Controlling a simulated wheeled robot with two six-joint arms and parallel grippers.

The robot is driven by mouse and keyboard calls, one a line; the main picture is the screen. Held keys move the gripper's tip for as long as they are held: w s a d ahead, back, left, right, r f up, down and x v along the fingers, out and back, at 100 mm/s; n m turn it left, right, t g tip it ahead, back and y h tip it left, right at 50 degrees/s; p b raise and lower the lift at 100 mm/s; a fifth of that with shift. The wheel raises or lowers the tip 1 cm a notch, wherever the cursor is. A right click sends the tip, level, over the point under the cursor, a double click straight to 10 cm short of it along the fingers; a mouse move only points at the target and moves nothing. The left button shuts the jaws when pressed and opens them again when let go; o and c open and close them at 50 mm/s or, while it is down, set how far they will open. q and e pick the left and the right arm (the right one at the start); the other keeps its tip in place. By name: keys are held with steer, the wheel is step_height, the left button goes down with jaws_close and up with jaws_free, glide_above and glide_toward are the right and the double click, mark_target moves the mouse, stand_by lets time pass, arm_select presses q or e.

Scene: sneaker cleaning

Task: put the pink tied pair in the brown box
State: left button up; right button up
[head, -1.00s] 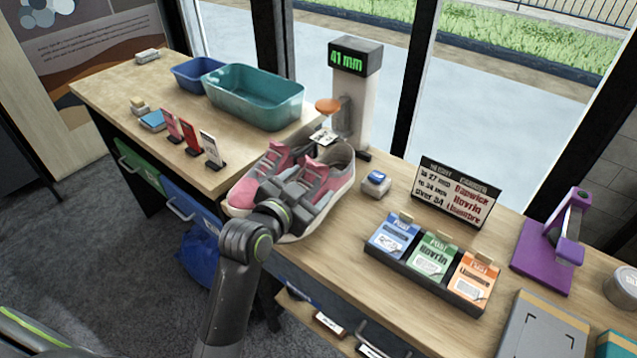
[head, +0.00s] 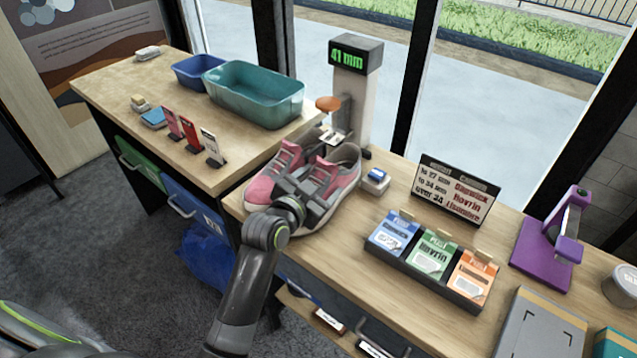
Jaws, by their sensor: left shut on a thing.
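The pink and grey pair of sneakers (head: 338,165) is side by side at the left end of the right-hand table, in front of the gauge. My left gripper (head: 302,197) is shut on the pair from the near side. Its fingers cover part of the shoes, and I cannot tell whether the soles touch the table. A tie between the shoes is not clear. My right gripper is not in view. No brown box is clearly visible; a flat grey and tan box (head: 540,335) lies at the lower right, partly cut off.
A gauge (head: 355,90) reading "41 mm" stands just behind the shoes. A small blue-topped block (head: 375,181), a card tray (head: 425,275), a sign (head: 455,190) and a purple stand (head: 545,240) are to the right. Teal (head: 255,95) and blue (head: 195,72) tubs sit on the left table.

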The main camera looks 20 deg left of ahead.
arm_select(q)
steer(key=o, duration=1.5)
